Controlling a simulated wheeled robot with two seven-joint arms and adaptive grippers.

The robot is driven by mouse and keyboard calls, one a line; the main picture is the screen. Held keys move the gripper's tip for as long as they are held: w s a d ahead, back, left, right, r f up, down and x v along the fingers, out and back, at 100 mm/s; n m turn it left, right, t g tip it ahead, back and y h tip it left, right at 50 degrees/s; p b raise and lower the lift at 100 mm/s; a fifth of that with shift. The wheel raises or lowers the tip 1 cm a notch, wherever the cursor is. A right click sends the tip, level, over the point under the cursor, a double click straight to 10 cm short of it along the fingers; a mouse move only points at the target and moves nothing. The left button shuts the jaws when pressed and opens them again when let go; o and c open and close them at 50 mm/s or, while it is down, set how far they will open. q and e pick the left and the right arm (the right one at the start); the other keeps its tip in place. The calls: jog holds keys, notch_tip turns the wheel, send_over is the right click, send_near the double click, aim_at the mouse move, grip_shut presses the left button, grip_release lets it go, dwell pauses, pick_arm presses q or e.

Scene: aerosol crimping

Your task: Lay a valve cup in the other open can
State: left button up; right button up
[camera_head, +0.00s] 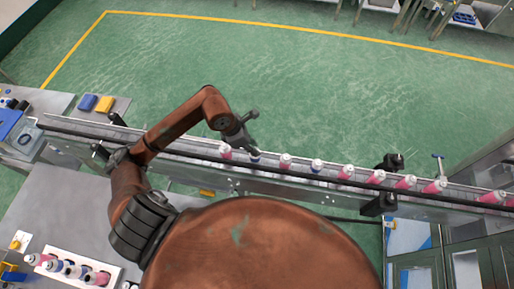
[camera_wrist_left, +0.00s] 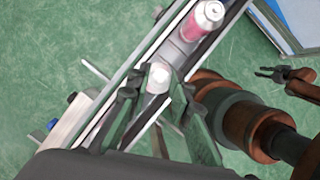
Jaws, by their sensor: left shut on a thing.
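My left gripper (camera_head: 252,147) points down at the conveyor line in the head view, over a can with a blue band (camera_head: 256,157). In the left wrist view the left gripper (camera_wrist_left: 156,84) is shut on a small pale round thing (camera_wrist_left: 159,74). I cannot tell its edge from the can top below it, nor whether it is a valve cup. A pink can (camera_head: 226,151) stands just left of the gripper and another pink can (camera_head: 285,161) just right. My right gripper (camera_wrist_left: 264,74) shows small in the left wrist view, apart from the line, with its fingers spread.
The conveyor (camera_head: 185,150) crosses the view, with rails and several more pink and blue cans to the right. Dark brackets (camera_head: 380,205) stand beside it. A white tray (camera_head: 65,258) of cans lies at lower left. The green floor beyond the line is clear.

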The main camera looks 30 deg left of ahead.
dwell(0.4)
pick_arm(q)
jog(key=o, duration=0.8)
jog(key=shift+c, duration=0.2)
jog(key=shift+o, duration=0.7)
jog(key=o, duration=0.4)
jog(key=shift+s, duration=0.1)
jog(key=shift+s, duration=0.1)
jog(key=shift+r, duration=0.15)
